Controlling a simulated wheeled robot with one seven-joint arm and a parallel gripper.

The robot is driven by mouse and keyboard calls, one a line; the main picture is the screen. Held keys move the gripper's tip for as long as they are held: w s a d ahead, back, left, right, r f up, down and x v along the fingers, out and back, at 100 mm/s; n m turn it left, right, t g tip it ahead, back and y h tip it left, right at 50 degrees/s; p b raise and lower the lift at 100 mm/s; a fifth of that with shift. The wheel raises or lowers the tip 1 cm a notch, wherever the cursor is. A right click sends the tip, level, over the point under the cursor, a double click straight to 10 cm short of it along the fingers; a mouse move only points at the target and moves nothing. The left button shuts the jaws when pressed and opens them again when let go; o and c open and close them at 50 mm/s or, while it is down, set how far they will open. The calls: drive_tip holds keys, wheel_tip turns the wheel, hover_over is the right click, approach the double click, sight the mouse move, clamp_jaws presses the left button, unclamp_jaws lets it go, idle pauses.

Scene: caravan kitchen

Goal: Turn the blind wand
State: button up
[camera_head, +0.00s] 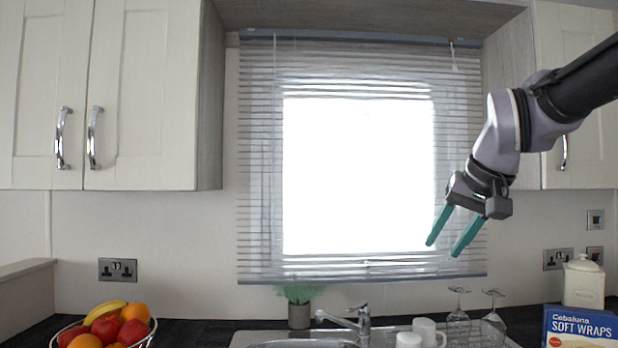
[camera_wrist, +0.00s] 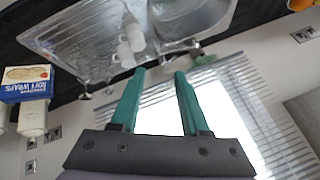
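The window blind (camera_head: 360,75) hangs over the bright window with its slats open. A thin, pale vertical line near its left side, which looks like the wand (camera_head: 275,130), hangs down from the headrail; its lower end is hard to make out. A short cord with a small pale tassel (camera_head: 454,62) hangs at the top right. My gripper (camera_head: 443,249) is open and empty in front of the blind's lower right part, well to the right of the wand. In the wrist view my gripper (camera_wrist: 160,72) has its green fingers apart with nothing between them. I cannot make out the wand there.
The counter below holds a fruit bowl (camera_head: 62,335), a potted plant (camera_head: 299,294), a tap (camera_head: 362,322), white mugs (camera_head: 428,331), upturned glasses (camera_head: 458,322), a wraps box (camera_head: 580,328) and a canister (camera_head: 584,282). Cupboards (camera_head: 145,95) flank the blind. The space before its middle is clear.

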sight(275, 249)
drive_tip(key=w+a+f+m+g+y, duration=0.1)
drive_tip(key=w+a+g+y, duration=0.3)
drive_tip(key=a, duration=0.6)
drive_tip(key=w+a+f+m+g+y, duration=0.15)
drive_tip(key=w+a+y, duration=0.35)
drive_tip(key=a, duration=0.5)
drive_tip(key=w+a+m+g+y, duration=0.1)
drive_tip(key=w+a+g+y, duration=0.25)
drive_tip(key=a+y, duration=0.45)
drive_tip(key=w+a+f+m+t+y, duration=0.1)
drive_tip(key=w+a+f+m+t, duration=0.15)
drive_tip(key=w+m+t, duration=0.35)
drive_tip(key=w+a+f+m+t+y, duration=0.1)
drive_tip(key=w+a+m+t, duration=0.2)
drive_tip(key=w, duration=0.4)
drive_tip(key=w+d+f+m+t+h, duration=0.4)
drive_tip(key=w+f+m+t+h, duration=0.5)
drive_tip(key=w+f+m+t, duration=0.3)
drive_tip(key=shift+m, duration=0.45)
drive_tip(key=x, duration=0.6)
drive_tip(key=r+x, duration=0.1)
drive_tip(key=x, duration=0.2)
drive_tip(key=shift+a+r, duration=0.2)
drive_tip(key=shift+r, duration=0.05)
clamp_jaws()
